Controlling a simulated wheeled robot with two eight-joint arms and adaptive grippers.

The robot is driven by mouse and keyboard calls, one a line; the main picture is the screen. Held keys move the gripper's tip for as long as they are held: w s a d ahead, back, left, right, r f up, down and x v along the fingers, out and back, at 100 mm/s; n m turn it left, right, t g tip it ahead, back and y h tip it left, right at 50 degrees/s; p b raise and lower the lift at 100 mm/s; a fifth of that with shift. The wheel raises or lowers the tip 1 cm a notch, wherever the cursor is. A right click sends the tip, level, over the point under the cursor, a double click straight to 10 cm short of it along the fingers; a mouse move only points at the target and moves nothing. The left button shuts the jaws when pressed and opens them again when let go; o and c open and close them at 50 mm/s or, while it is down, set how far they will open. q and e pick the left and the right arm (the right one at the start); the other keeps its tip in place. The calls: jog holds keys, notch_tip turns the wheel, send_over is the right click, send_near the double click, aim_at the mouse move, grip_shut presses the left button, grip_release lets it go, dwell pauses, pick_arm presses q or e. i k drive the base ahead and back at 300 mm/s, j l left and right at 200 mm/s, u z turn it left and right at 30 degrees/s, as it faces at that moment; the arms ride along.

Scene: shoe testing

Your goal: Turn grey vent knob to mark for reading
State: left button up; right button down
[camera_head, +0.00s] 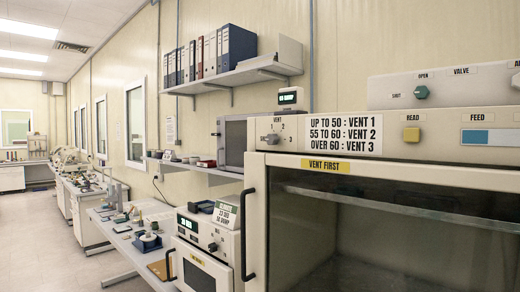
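The grey vent knob (272,139) sits on the pale vent panel (262,127), above the left end of the large cabinet. The word VENT and small number marks stand around it. It is too small to tell which mark it points at. A small display (289,97) with lit digits stands just above the panel; I cannot read its digits clearly. A white sign (346,133) right of the knob reads up to 50 vent 1, 55 to 60 vent 2, over 60 vent 3. A yellow READ button (411,135) is farther right. Neither of my grippers shows.
A yellow VENT FIRST label (329,166) is below the sign. A green valve knob (421,92) and a FEED panel (490,137) are at right. The cabinet's black handle (247,235) sticks out at its left edge. A shelf with binders (237,48) hangs behind. The left aisle floor is clear.

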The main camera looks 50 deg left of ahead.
aim_at(271, 139)
jog(key=u, duration=1.75)
